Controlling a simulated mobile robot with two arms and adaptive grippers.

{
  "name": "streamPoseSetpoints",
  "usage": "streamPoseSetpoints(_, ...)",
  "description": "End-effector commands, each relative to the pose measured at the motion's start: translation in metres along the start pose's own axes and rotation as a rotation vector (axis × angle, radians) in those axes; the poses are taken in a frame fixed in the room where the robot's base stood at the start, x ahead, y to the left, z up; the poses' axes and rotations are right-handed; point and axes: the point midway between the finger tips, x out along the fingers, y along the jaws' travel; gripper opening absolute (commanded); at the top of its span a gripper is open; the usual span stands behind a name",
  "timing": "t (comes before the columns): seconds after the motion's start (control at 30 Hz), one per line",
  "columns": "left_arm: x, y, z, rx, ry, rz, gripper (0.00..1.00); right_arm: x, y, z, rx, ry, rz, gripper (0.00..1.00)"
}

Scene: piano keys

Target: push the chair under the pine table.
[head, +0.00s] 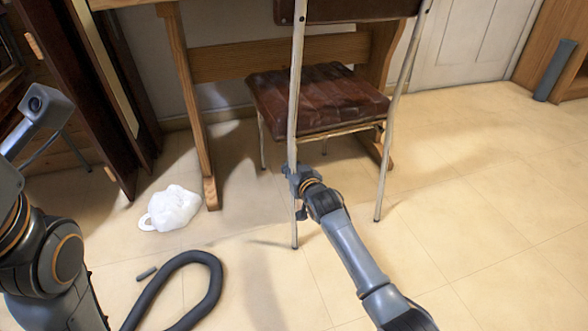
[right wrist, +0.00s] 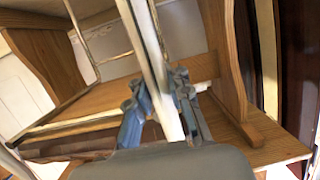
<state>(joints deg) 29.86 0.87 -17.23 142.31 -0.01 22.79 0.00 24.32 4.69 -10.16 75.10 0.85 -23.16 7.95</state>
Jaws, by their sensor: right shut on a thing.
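The chair (head: 318,97) has a brown seat and pale metal legs. It stands upright at the pine table (head: 230,62), with its seat partly between the table's end supports and its backrest towards me. My right gripper (head: 297,180) is shut on the chair's near left metal upright, below seat height. In the right wrist view, the fingers (right wrist: 160,100) close around the pale upright (right wrist: 152,60), with the table's wooden support (right wrist: 232,60) behind. Of my left arm only links show at the left of the head view; its gripper is not visible.
A white crumpled bag (head: 172,208) lies on the floor left of the chair. A dark hose-like loop (head: 212,268) and a small dark piece (head: 146,273) lie nearer. Dark panels (head: 95,90) stand at the left.

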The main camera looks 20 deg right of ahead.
Motion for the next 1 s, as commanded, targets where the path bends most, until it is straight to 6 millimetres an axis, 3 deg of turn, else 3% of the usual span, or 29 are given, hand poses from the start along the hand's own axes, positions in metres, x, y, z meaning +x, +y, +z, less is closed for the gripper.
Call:
streamPoseSetpoints(0.8,0.004,0.001,-0.004,0.003,0.02,0.008,0.57,0.023,-0.002,-0.014,-0.007,0.014,0.004,0.0)
streamPoseSetpoints(0.83,0.004,0.001,-0.004,0.003,0.02,0.008,0.57,0.023,-0.002,-0.014,-0.007,0.014,0.004,0.16)
streamPoseSetpoints(1.0,0.004,0.001,-0.004,0.003,0.019,0.007,0.57,0.023,-0.003,-0.012,-0.005,0.011,0.003,0.5)
